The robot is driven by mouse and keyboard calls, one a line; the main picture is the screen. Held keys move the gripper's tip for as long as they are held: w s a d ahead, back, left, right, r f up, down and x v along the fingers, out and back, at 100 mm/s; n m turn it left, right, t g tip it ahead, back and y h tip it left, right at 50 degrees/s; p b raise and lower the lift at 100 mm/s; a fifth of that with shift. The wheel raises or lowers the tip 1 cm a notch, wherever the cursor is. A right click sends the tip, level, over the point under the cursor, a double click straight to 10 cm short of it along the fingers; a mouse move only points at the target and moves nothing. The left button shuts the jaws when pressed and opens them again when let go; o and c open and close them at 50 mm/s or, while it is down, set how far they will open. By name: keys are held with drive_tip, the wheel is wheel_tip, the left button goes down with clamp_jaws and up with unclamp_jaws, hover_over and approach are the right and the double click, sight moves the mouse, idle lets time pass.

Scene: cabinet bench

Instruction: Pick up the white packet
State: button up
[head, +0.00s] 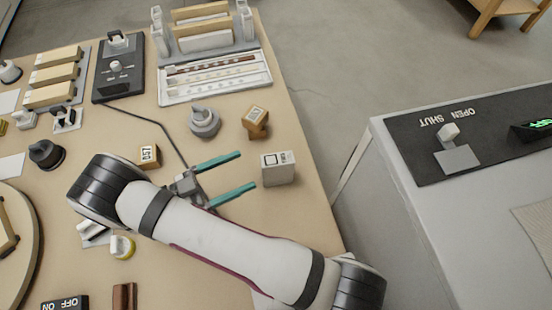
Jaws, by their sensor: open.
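My gripper (246,171) has two teal fingers that are spread apart and empty. The fingers point right, toward the packet. The lower fingertip is close to the packet's left side, and the packet is not between the fingers. I cannot tell whether the tip touches it.
A wooden block (255,120) and a grey knob (204,121) lie above the fingers. A small numbered block (149,155) is left of my gripper. A slotted tray (215,78) is farther back. A grey cabinet (400,195) stands right, across a gap.

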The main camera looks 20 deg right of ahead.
sight(267, 165)
drive_tip(key=f, duration=0.2)
drive_tip(key=shift+d+f, duration=0.35)
drive_tip(key=d, duration=0.2)
drive_tip(key=w+d, duration=0.1)
drive_tip(key=d, duration=0.3)
drive_tip(key=shift+w+d, duration=0.25)
drive_tip(key=shift+d, duration=0.15)
clamp_jaws()
